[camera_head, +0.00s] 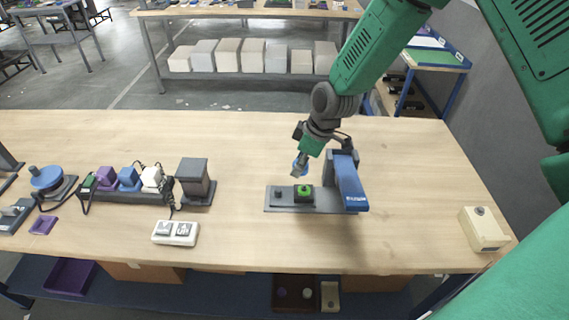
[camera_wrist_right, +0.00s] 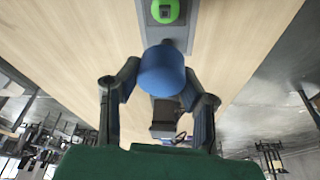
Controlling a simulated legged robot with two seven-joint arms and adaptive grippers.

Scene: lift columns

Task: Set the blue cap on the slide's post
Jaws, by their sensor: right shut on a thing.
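My right gripper (camera_head: 301,164) is above the grey base plate (camera_head: 328,205) of the fixture on the table. It is shut on the blue cap (camera_wrist_right: 162,70), which shows between the two fingers in the right wrist view. In the head view the cap (camera_head: 302,170) is partly hidden by the fingers. A dark block with a green top (camera_head: 305,190) sits on the plate just below the cap; the green part (camera_wrist_right: 165,10) also shows at the top of the wrist view. The cap appears apart from it. I cannot clearly make out the slide's post. My left gripper is not seen.
A blue upright arm (camera_head: 348,182) stands on the plate's right end, close to my right gripper. A dark grey block (camera_head: 195,178), a switch box (camera_head: 175,233) and a row of coloured plugs stand left. A beige button box (camera_head: 484,229) is at the right. Table space between is clear.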

